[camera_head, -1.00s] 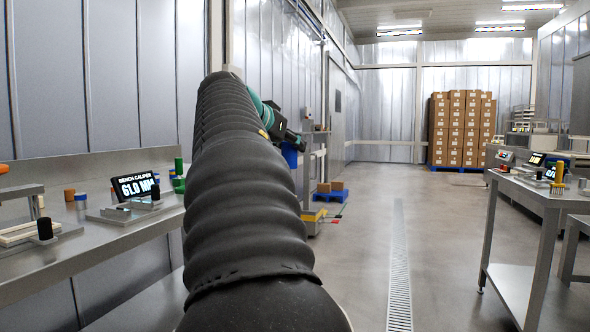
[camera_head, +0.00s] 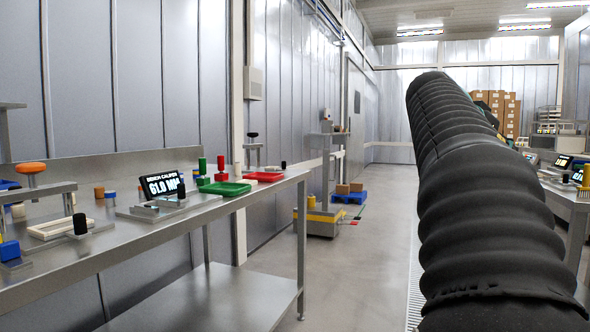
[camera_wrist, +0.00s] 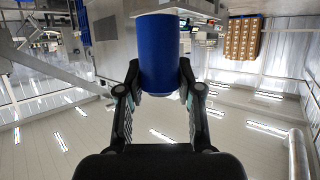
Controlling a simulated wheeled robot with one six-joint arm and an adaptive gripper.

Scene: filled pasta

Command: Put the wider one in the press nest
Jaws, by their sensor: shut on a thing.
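In the wrist view a blue cylinder (camera_wrist: 158,45) stands between the two fingers of my gripper (camera_wrist: 160,75), which is shut on it. My gripper is hidden in the head view behind my dark sleeved arm. On the left bench (camera_head: 228,292), a hand press with an orange knob (camera_head: 31,168) stands at the left edge of the head view; I cannot make out its nest. A bench caliper display (camera_head: 163,184) reads about 61.0 MM. I cannot tell from these frames which part is the wider one.
On the left bench are a cream frame (camera_head: 52,229), a black cylinder (camera_head: 80,224), a green tray (camera_head: 225,188) and a red tray (camera_head: 264,177). Another bench (camera_head: 566,202) stands at the right. A yellow-edged cart (camera_head: 310,224) is farther back. The aisle floor (camera_head: 350,265) between is clear.

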